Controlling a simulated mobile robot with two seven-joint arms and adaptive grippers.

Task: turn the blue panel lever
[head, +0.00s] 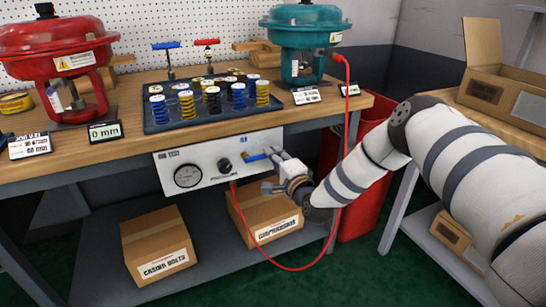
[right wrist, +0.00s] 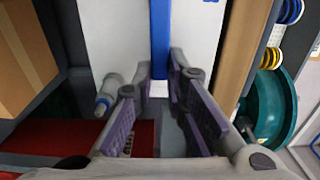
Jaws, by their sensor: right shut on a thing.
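The blue panel lever (head: 257,157) is on the right part of the white control panel (head: 205,150) under the bench's front edge. In the head view it points left, roughly level, from my right gripper (head: 276,157). In the right wrist view the blue lever (right wrist: 160,40) runs down from the top, its lower end between the fingertips of my right gripper (right wrist: 160,80). The right gripper is shut on the lever. Its fingers hide part of the lever in the head view. My left gripper is not in view.
The panel also has a round gauge (head: 187,176) and a black knob (head: 224,165). A red hose (head: 262,246) loops below it near my right arm. Cardboard boxes (head: 157,245) stand on the lower shelf. A red bin (head: 365,200) is behind my arm.

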